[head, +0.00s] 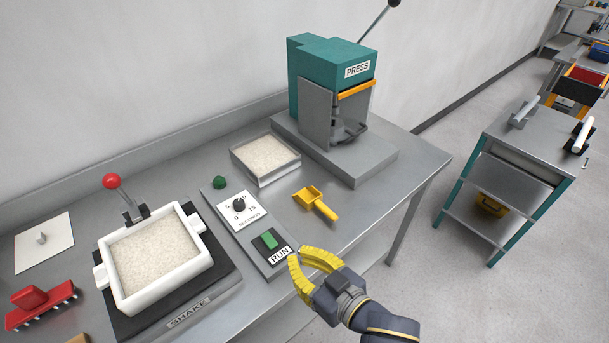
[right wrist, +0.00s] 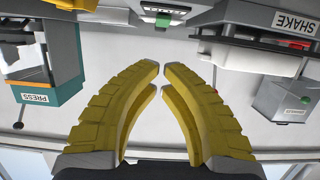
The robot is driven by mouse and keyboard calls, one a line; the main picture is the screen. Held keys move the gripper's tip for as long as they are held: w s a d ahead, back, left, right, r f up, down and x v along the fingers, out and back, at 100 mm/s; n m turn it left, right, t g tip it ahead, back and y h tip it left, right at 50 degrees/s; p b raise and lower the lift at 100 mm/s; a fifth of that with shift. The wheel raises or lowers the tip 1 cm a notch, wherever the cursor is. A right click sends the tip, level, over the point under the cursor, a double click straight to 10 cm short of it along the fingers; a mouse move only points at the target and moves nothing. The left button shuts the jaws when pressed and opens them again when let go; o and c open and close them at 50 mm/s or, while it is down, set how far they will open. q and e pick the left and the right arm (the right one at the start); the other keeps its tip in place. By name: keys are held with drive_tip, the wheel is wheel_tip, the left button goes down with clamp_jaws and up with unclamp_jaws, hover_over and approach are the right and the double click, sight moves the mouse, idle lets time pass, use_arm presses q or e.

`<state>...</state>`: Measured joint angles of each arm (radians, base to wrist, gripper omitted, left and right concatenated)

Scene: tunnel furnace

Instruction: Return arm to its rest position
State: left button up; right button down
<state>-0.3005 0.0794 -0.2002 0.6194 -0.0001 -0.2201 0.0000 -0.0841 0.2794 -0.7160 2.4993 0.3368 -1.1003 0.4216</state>
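My right gripper (head: 295,256) has yellow ribbed fingers and hangs at the front edge of the steel bench (head: 352,223), just right of the RUN button panel (head: 246,233). In the right wrist view its curved fingertips (right wrist: 162,68) come together with almost no gap and nothing between them. My right arm comes in from the bottom right. My left gripper is not in the head view.
A teal press (head: 322,62) stands at the back. A tray of pale grains (head: 263,178), a yellow scoop (head: 318,203), a white frame on the SHAKE base (head: 204,263) and a red brush (head: 38,302) are on the bench. Open floor lies right, before a cart (head: 528,145).

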drive_tip(key=d+f+m+h, duration=0.1)
drive_tip(key=d+f+h, duration=0.8)
drive_tip(key=d, duration=0.7)
drive_tip(key=s+d+f+g+h, duration=0.25)
drive_tip(key=s+d+f, duration=0.2)
drive_tip(key=d, duration=0.45)
drive_tip(key=s+d+f+g+h, duration=0.2)
drive_tip(key=s+d+f+h, duration=0.3)
drive_tip(key=d, duration=0.5)
drive_tip(key=s+a+f+g+y, duration=0.1)
drive_tip(key=s+a+f+y, duration=0.15)
drive_tip(key=f, duration=1.35)
drive_tip(key=s+a+f+g+y, duration=0.15)
drive_tip(key=a+f, duration=0.25)
drive_tip(key=f, duration=1.1)
drive_tip(key=s+f+m+g+y, duration=0.2)
drive_tip(key=s+f+m, duration=0.1)
drive_tip(key=s+f, duration=1.6)
drive_tip(key=shift+s+f+m+g, duration=0.3)
drive_tip(key=shift+s+f+g, duration=0.1)
drive_tip(key=shift+s, duration=0.45)
